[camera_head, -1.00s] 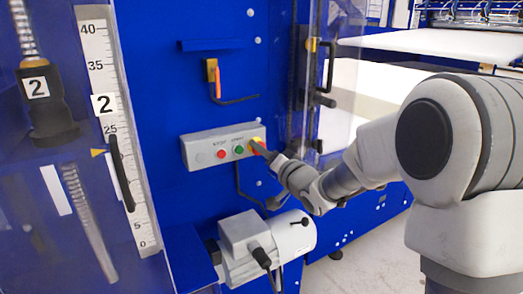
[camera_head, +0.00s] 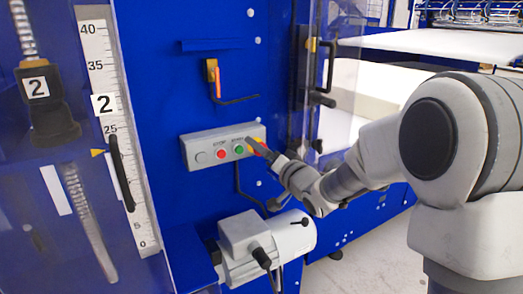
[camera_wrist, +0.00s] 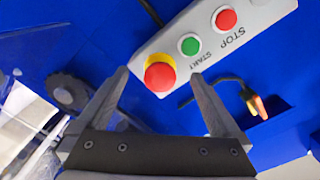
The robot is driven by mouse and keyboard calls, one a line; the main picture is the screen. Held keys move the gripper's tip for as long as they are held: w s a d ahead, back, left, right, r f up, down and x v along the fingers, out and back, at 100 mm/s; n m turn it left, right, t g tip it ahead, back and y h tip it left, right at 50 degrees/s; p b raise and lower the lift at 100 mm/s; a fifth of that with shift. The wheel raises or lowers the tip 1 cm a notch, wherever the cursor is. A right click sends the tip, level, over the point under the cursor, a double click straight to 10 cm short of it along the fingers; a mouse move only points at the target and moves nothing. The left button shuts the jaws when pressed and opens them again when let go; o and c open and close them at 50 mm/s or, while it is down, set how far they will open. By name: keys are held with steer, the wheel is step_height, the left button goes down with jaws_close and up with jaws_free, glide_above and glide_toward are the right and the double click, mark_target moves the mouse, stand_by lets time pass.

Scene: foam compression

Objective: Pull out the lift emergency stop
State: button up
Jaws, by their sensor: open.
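The emergency stop is a red mushroom button (camera_wrist: 159,76) on a yellow base, at one end of a grey control box (camera_wrist: 256,22). In the head view the box (camera_head: 203,148) is on the blue machine front, and the button is partly hidden behind my gripper (camera_head: 256,146). In the wrist view my gripper (camera_wrist: 158,78) is open, with a finger on each side of the button in the picture. The fingertips appear close to the button. I see no contact, and cannot tell the exact depth.
A green START button (camera_wrist: 189,45) and a red STOP button (camera_wrist: 226,19) share the box. A grey motor (camera_head: 270,240) juts out below it. A handle with an orange part (camera_head: 215,80) is above. A clear door (camera_head: 335,75) stands to the right.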

steer(key=v, duration=0.7)
stand_by(0.6)
